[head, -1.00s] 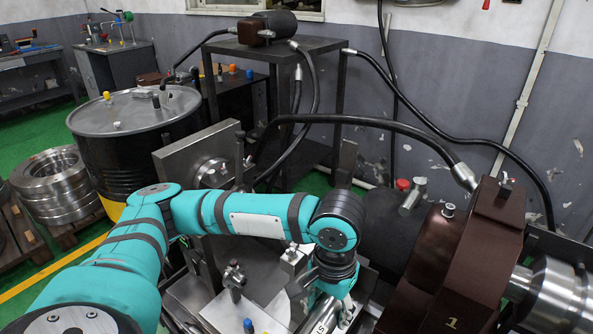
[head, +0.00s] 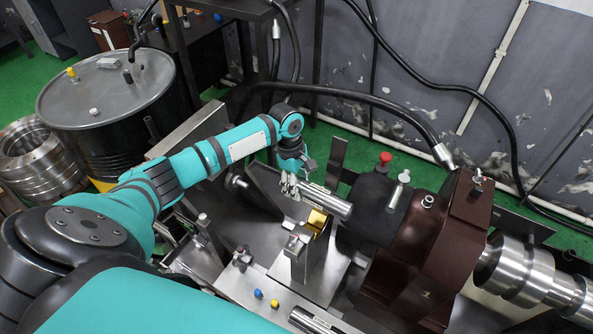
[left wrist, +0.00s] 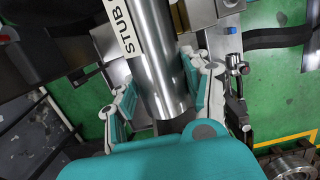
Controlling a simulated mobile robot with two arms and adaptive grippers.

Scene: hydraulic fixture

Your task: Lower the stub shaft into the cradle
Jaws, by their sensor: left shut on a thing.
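The stub shaft (head: 325,201) is a bright steel cylinder. In the left wrist view the shaft (left wrist: 153,55) bears a white label reading "STUB". My left gripper (head: 290,184) is shut on one end of it; in the left wrist view the fingers of the left gripper (left wrist: 160,92) lie on both sides of it. The shaft lies roughly level, its free end pointing right. The cradle's brass-coloured saddle (head: 317,220) shows just below the shaft. Whether they touch cannot be told. My right gripper is in neither view.
A brown housing (head: 430,240) with a black cylindrical body stands right of the cradle. An upright grey plate (head: 337,160) stands behind the shaft. Another labelled steel cylinder (head: 315,320) lies at the front edge. A black hose (head: 350,95) arches behind. A drum (head: 105,95) stands at left.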

